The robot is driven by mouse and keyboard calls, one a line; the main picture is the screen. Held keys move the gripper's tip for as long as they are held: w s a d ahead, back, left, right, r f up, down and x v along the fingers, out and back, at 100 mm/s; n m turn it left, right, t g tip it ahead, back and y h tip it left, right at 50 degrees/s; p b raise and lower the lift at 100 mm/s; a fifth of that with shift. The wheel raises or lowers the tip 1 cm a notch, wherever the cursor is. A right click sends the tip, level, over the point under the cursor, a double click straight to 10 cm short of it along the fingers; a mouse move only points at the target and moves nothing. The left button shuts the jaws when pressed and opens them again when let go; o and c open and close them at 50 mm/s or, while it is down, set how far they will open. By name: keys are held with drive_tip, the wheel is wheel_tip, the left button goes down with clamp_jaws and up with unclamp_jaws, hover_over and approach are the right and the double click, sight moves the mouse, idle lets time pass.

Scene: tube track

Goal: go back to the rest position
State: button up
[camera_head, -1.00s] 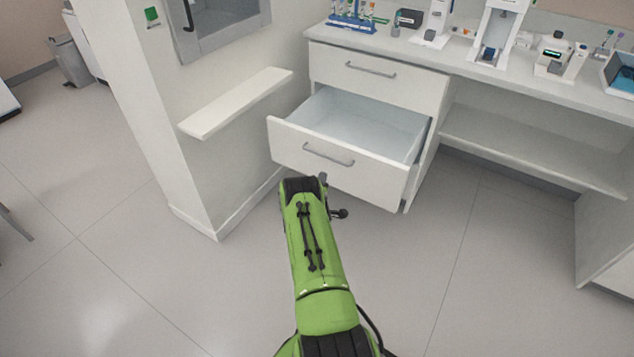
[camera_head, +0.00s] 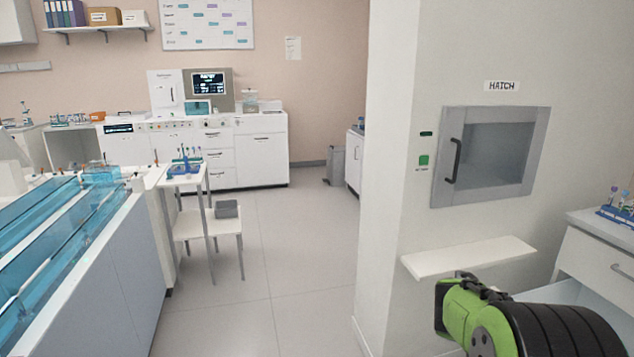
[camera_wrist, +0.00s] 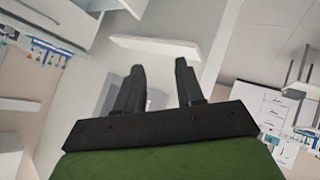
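My gripper (camera_wrist: 160,68) shows in the wrist view with its two dark fingers apart and nothing between them, so it is open and empty. In the head view my green and black arm is at the lower right, in front of the hatch wall; its fingers cannot be made out there. The white wall shelf (camera_head: 468,257) is just above and behind the arm in the head view. It also shows beyond the fingertips in the wrist view (camera_wrist: 155,50).
An open drawer (camera_head: 575,294) is partly hidden behind my arm at the right. The grey-framed hatch (camera_head: 492,156) is shut. A small table (camera_head: 207,222) and a bench with blue channels (camera_head: 118,245) stand left. The floor (camera_head: 275,285) between is clear.

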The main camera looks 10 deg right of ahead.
drive_tip(key=s+a+r+y, duration=0.1)
drive_tip(key=s+a+r, duration=0.2)
drive_tip(key=s+a, duration=0.15)
drive_tip(key=s+a+r+y, duration=0.2)
drive_tip(key=s+a, duration=0.1)
drive_tip(key=a, duration=0.3)
drive_tip(key=s+a+f+n+g+y, duration=0.1)
drive_tip(key=s+a+y, duration=0.1)
drive_tip(key=s+a, duration=0.65)
drive_tip(key=s+a+g+y, duration=0.15)
drive_tip(key=s+a, duration=0.35)
drive_tip(key=s, duration=0.7)
wheel_tip(320, 180, up, 15)
drive_tip(key=p, duration=1.5)
drive_tip(key=shift+w+r, duration=0.2)
